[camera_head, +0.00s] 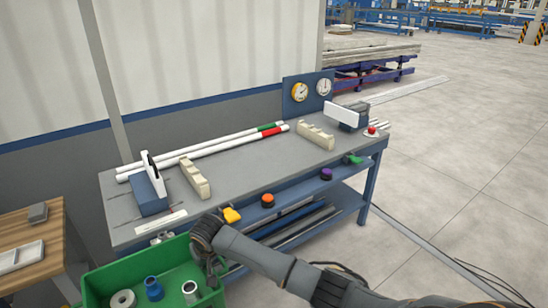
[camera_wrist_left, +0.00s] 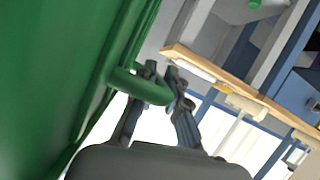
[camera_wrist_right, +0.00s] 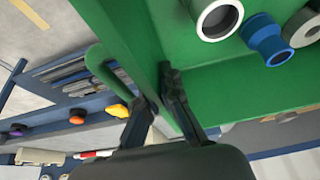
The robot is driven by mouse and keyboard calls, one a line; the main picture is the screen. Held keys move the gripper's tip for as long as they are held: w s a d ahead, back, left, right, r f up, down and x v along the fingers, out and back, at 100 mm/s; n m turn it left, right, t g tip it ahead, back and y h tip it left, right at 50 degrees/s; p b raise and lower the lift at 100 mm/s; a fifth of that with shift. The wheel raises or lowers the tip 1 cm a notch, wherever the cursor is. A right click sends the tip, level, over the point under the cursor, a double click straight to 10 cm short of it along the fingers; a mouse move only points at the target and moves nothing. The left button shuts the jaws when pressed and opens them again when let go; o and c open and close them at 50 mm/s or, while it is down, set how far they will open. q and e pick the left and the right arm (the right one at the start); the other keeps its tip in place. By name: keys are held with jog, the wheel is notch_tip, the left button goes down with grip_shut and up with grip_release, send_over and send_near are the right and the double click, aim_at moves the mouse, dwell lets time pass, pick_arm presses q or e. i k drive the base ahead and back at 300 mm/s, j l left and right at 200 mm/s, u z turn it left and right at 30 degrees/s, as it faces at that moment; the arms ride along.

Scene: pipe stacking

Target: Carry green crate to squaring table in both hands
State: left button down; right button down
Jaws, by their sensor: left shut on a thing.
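The green crate (camera_head: 125,270) is at the lower left of the head view, in front of the near left end of the grey squaring table (camera_head: 240,165). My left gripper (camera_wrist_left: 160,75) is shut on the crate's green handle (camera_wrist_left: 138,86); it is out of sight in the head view. My right gripper (camera_head: 213,272) is at the crate's right side. In the right wrist view its fingers (camera_wrist_right: 158,92) are at the crate's other handle (camera_wrist_right: 100,68), but their closure is unclear.
White pipes (camera_head: 215,147) with green and red bands lie along the table's back. Cream notched blocks (camera_head: 195,178) and a blue stop block (camera_head: 150,193) stand on it. A wooden bench (camera_head: 30,240) is at the left. Open floor lies to the right.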

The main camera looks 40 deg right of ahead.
aim_at(265, 162)
jog(key=l, duration=3.1)
jog(key=i+l, duration=0.15)
jog(key=i, duration=0.6)
jog(key=i+l, duration=0.15)
jog(key=i, duration=0.65)
